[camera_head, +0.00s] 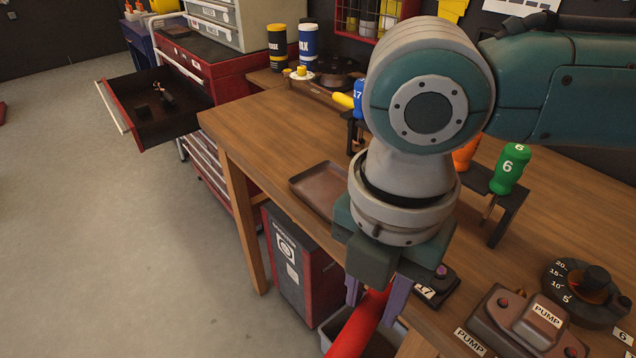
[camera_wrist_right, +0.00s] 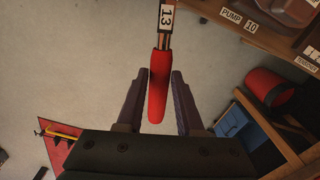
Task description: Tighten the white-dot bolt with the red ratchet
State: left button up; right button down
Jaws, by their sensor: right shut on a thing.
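My right gripper (camera_head: 375,298) hangs over the front edge of the workbench with its purple fingers around a red handle (camera_head: 356,328). In the right wrist view the red handle (camera_wrist_right: 158,85) lies between the two fingers (camera_wrist_right: 158,98), with a metal shaft and a white tag (camera_wrist_right: 166,18) reading 13 at its far end. I take this as the red ratchet; its head is out of view. I cannot make out a white-dot bolt in either view. My left gripper is not in view.
Pump blocks (camera_head: 525,318) and a black dial (camera_head: 585,290) sit at the bench's right. A block tagged 17 (camera_head: 437,286) is beside my gripper. A rack holds a green-handled tool (camera_head: 510,169). A brown tray (camera_head: 320,189) lies left. An open red drawer (camera_head: 155,108) juts out behind.

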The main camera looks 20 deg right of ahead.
jog(key=shift+f, duration=0.45)
dwell(0.5)
jog(key=shift+f+p, duration=0.15)
jog(key=shift+p, duration=0.15)
dwell(0.6)
jog(key=shift+f, duration=0.25)
dwell(0.6)
jog(key=w+a+m, duration=0.2)
jog(key=w+m, duration=0.1)
jog(key=shift+w, duration=0.15)
dwell(0.4)
